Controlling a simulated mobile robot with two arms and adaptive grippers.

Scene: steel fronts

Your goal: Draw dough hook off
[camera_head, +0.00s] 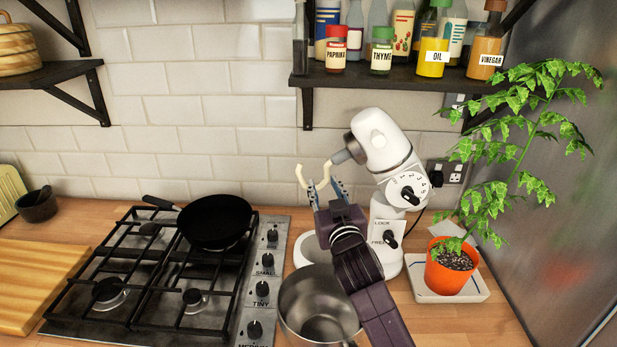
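The cream dough hook (301,176) shows at the front of the white stand mixer (379,140), whose head is tilted up. The hook's upper end is by the grey shaft (346,156) and seems joined to it. My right gripper (326,191) is just below the hook, its fingers spread apart. The lower part of the hook is close to the fingertips, partly overlapping them in view; I cannot tell whether they touch. My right arm hides part of the mixer's base. My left gripper is out of view.
A steel bowl (312,296) stands on the counter below my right arm. A gas hob (150,275) with a black pan (213,219) is to the left. A potted plant (450,267) stands right of the mixer. A shelf (400,79) with jars and bottles hangs above.

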